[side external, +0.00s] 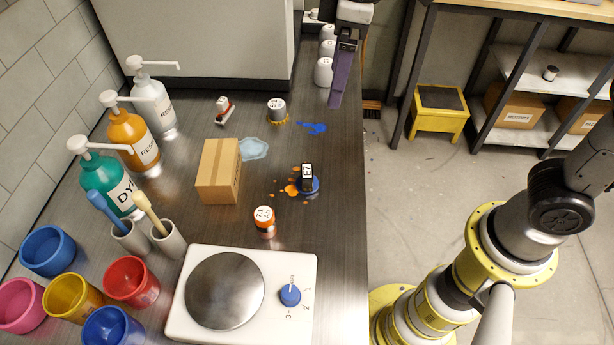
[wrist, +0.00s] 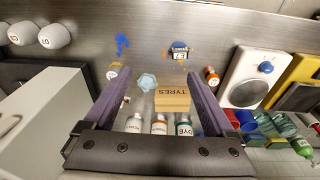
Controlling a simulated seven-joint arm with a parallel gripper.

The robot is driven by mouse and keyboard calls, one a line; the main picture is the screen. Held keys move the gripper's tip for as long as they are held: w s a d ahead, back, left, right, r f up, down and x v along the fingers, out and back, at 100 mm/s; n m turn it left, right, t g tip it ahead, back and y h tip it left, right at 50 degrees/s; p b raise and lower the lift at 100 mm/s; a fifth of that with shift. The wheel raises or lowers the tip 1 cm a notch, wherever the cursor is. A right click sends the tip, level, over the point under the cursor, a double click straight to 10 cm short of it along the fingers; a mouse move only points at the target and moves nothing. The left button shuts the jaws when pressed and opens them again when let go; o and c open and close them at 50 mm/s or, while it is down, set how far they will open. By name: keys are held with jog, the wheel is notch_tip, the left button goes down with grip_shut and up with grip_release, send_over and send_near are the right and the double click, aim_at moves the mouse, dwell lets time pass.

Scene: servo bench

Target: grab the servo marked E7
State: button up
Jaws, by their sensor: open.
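The servo marked E7 (side external: 307,174) is a dark body with a white label, standing on a round blue base on the bench amid orange splashes. It also shows in the wrist view (wrist: 180,52), beyond the fingertips and a little right of the middle between them. My gripper (side external: 338,101) is above the bench's far right edge in the side view, well apart from the servo. In the wrist view its two purple fingers (wrist: 160,77) are spread wide with nothing between the tips; in the side view one finger mostly hides the other.
Near the servo stand an orange labelled unit (side external: 264,219), a grey labelled unit (side external: 277,110), a red-and-white item (side external: 224,110) and a cardboard box (side external: 217,171). A white hotplate (side external: 250,325) is in front. Pump bottles (side external: 131,141) and coloured cups (side external: 77,298) line the left. White mugs (wrist: 54,37) sit far back.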

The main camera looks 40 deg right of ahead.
jog(key=n+g, duration=0.1)
jog(key=n, duration=0.1)
send_over(307, 171)
notch_tip(307, 171, down, 5)
jog(key=shift+h, duration=0.3)
jog(key=f, duration=0.8)
jog(key=shift+s+a+f, duration=0.1)
jog(key=shift+a+f, duration=0.2)
jog(key=shift+f, duration=0.05)
jog(key=shift+d+f, duration=0.15)
jog(key=shift+f, duration=1.2)
jog(key=shift+d+f, duration=0.15)
jog(key=shift+f, duration=1.15)
jog(key=c, duration=1.2)
jog(key=shift+c, duration=0.5)
jog(key=shift+r, duration=0.15)
